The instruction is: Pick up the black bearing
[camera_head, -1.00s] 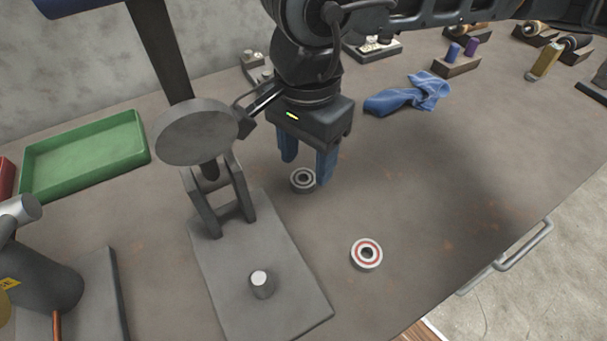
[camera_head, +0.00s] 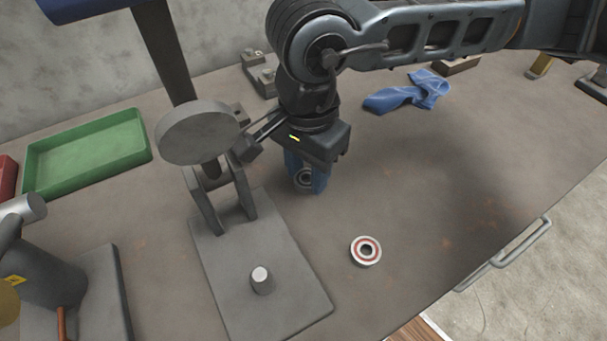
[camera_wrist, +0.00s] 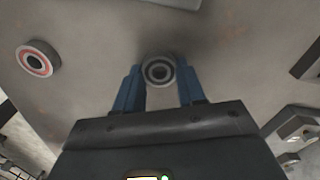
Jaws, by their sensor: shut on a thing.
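The black bearing (camera_head: 304,177), a ring with dark and light bands, sits between the blue fingers of my gripper (camera_head: 307,181). In the wrist view the black bearing (camera_wrist: 158,71) shows at the fingertips of my gripper (camera_wrist: 160,83), with one finger on each side. My gripper is shut on it, low over the table; I cannot tell whether the bearing is off the surface. The fingers hide part of its sides.
A red-ringed bearing (camera_head: 366,251) lies to the right; it also shows in the wrist view (camera_wrist: 38,60). A grey press with a base plate (camera_head: 293,290) and short peg (camera_head: 262,280) stands left. A green tray (camera_head: 88,150) and blue cloth (camera_head: 408,93) lie farther back.

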